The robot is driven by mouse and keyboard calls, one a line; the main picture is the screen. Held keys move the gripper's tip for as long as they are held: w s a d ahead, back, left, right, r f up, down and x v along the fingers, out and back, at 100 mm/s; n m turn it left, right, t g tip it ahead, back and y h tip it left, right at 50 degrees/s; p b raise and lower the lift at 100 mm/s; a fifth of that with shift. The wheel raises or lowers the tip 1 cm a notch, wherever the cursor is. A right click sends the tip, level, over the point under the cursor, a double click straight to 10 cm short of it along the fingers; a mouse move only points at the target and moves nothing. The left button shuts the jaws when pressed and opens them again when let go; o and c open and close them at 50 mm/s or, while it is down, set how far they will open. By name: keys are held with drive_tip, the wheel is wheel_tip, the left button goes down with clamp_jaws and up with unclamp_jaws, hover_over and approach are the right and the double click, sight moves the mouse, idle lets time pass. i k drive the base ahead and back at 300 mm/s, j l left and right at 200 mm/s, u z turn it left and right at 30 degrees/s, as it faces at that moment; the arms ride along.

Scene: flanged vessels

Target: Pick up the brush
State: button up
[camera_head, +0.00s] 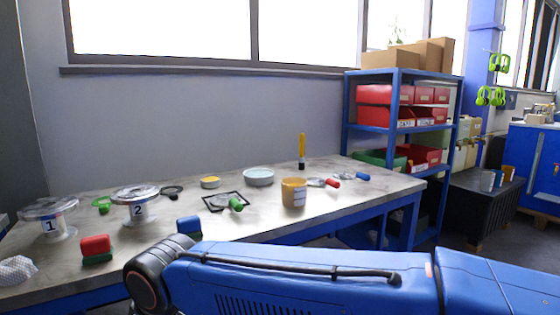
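A slim upright yellow item with a dark lower end, which looks like the brush (302,150), stands near the back edge of the table, against the grey wall. It is behind and slightly right of a tan jar (293,193) and right of a white round dish (258,177). It is too small to make out bristles. My blue arm crosses the lower foreground, in front of the table. My gripper is outside the picture, so its fingers cannot be seen.
Flanged vessels marked 1 (50,221) and 2 (137,207) stand on the left of the table (330,214). Red-green (96,248) and blue (188,225) blocks lie near the front edge. Several coloured-handled tools lie about. A blue shelf rack (345,130) stands at the right.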

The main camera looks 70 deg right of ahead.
sight(302, 136)
drive_tip(key=z, duration=2.1)
